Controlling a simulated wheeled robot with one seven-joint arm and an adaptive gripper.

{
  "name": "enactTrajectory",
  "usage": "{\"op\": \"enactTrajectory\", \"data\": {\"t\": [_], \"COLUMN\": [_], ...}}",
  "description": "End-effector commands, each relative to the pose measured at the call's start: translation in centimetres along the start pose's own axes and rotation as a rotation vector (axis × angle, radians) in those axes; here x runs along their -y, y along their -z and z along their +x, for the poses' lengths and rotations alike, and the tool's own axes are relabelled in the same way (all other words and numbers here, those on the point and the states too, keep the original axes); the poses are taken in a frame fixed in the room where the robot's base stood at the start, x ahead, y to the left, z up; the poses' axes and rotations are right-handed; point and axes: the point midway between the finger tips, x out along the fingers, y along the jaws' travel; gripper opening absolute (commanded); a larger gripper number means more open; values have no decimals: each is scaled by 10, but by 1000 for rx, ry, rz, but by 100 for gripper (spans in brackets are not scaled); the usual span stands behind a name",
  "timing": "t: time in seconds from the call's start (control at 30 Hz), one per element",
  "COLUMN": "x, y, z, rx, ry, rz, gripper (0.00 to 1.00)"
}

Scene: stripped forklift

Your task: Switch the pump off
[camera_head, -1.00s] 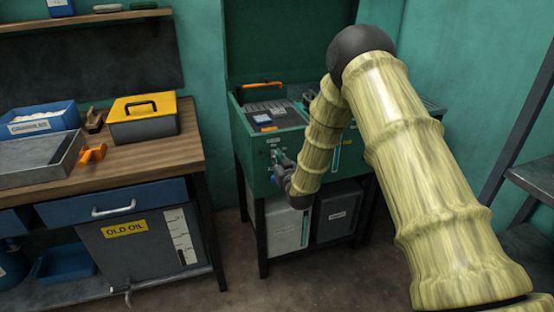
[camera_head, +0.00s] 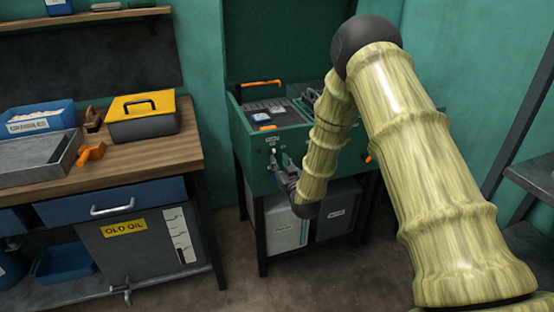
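The green cabinet (camera_head: 245,160) with an open lid stands on dark legs at the centre. Its front panel carries small labels and a small light-coloured fitting (camera_head: 273,142) near the left end. I cannot tell from here whether this is the pump switch or how it is set. My gripper (camera_head: 278,163) is at the left part of this front panel, just below the fitting. Its fingers are small and dark, and I cannot tell whether they are open or touching anything. My forearm hides the middle of the panel. A small orange part (camera_head: 367,157) shows on the panel's right.
A workbench (camera_head: 165,160) with a yellow-lidded box (camera_head: 143,118), blue bin (camera_head: 38,120) and grey tray (camera_head: 35,160) stands left. White (camera_head: 285,228) and dark (camera_head: 337,215) containers sit under the cabinet. A dark shelf (camera_head: 535,178) is right. Floor between bench and cabinet is clear.

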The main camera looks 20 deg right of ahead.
Motion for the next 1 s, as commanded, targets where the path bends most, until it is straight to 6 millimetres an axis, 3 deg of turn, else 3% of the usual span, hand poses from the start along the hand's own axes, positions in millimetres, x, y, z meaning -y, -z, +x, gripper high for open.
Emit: {"op": "enactTrajectory", "data": {"t": [0.2, 0.4, 1.0], "x": [0, 1, 0], "y": [0, -1, 0], "z": [-40, -64, -73], "rx": [1, 1, 0], "ry": [1, 1, 1], "rz": [1, 1, 1], "gripper": [30, 30, 30]}}
